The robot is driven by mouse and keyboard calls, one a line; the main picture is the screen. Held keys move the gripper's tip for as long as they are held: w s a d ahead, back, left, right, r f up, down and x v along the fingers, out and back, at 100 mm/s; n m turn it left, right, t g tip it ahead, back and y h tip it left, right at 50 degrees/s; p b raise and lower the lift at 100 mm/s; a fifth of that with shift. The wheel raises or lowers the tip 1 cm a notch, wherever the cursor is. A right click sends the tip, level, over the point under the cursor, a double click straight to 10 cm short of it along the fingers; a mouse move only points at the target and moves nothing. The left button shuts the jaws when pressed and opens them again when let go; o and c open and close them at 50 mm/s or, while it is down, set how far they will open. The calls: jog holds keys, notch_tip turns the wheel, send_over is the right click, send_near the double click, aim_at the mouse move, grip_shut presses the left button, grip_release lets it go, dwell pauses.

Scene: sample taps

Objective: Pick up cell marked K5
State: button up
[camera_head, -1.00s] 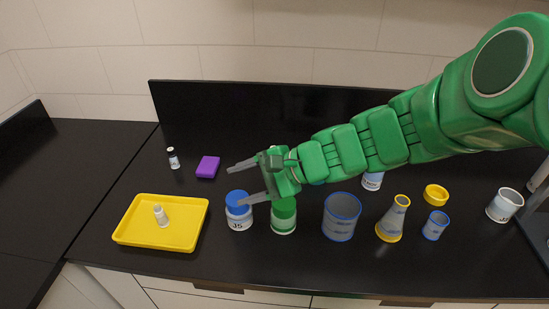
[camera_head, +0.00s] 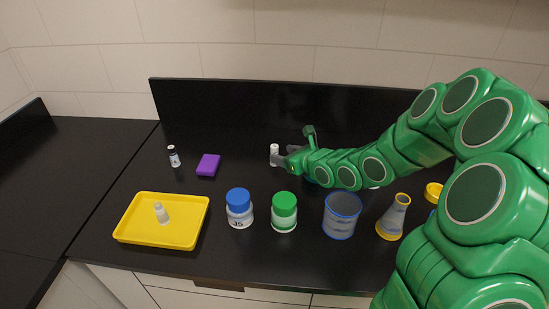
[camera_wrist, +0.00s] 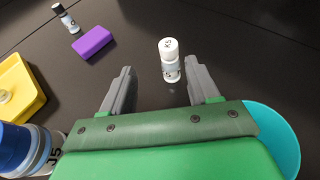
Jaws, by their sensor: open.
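The cell marked K5 is a small white vial with a white cap; its lid lettering reads K5 in the wrist view (camera_wrist: 168,50). It stands upright on the black counter, and in the head view (camera_head: 274,149) it is near the back, just left of my gripper (camera_head: 291,152). In the wrist view my gripper (camera_wrist: 159,72) is open, its fingers pointing toward the vial. The vial is just ahead of the fingertips, closer to the right finger, with a visible gap to the left one. Nothing is held.
A purple block (camera_head: 208,165) and a dark-capped vial (camera_head: 174,156) stand left. A yellow tray (camera_head: 130,231) holds another small vial (camera_head: 162,213). A blue-capped jar (camera_head: 239,208), green-capped jar (camera_head: 284,212), blue-rimmed beaker (camera_head: 341,217) and flask (camera_head: 393,217) line the front. A teal round thing (camera_wrist: 275,135) is beside my gripper.

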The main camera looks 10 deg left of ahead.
aim_at(277, 153)
jog(key=shift+w+d+f+m, duration=0.1)
jog(key=shift+w+f+m, duration=0.2)
jog(key=shift+f, duration=0.2)
jog(key=shift+x, duration=1.1)
jog(key=shift+w+d+x, duration=0.1)
jog(key=shift+d+x, duration=0.05)
jog(key=shift+x, duration=1.15)
jog(key=shift+w+d+x, duration=0.1)
jog(key=shift+d+x, duration=0.05)
jog(key=shift+x, duration=1.1)
jog(key=shift+f, duration=0.2)
jog(key=c, duration=1)
